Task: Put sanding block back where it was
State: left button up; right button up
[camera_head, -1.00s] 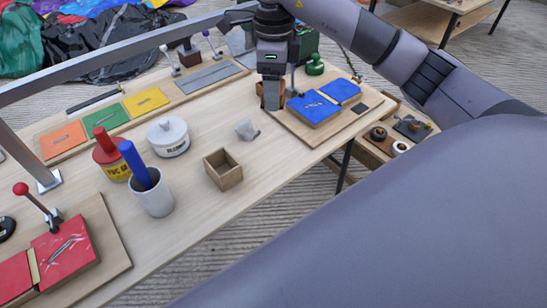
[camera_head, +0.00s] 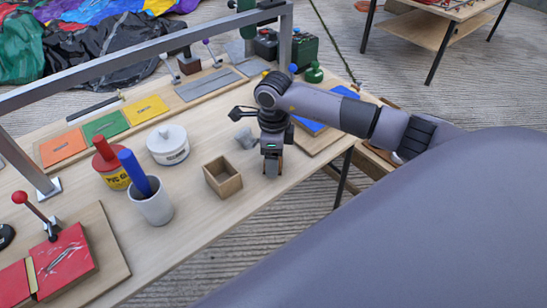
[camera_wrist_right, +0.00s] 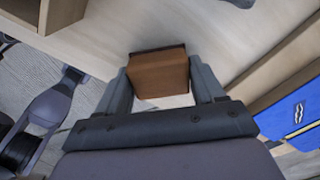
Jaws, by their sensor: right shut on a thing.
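The sanding block is a brown block with a dark top edge (camera_wrist_right: 160,73), seen between my right gripper's fingers (camera_wrist_right: 163,88) in the right wrist view. My right gripper (camera_head: 272,170) is shut on it. In the head view the gripper points down over the table near its front edge, just right of a small open wooden box (camera_head: 222,189). The block is mostly hidden by the gripper there. I cannot tell whether it touches the table. My left gripper is not in view.
A board with blue panels (camera_head: 345,91) is at the right, partly behind my arm. A white cup (camera_head: 152,205), a red-topped can (camera_head: 108,165) and a white tub (camera_head: 168,147) stand at the left. A metal frame (camera_head: 150,58) crosses overhead.

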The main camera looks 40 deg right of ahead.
jog(key=shift+f, duration=0.35)
jog(key=shift+f, duration=0.2)
jog(key=o, duration=1)
jog(key=shift+r, duration=0.15)
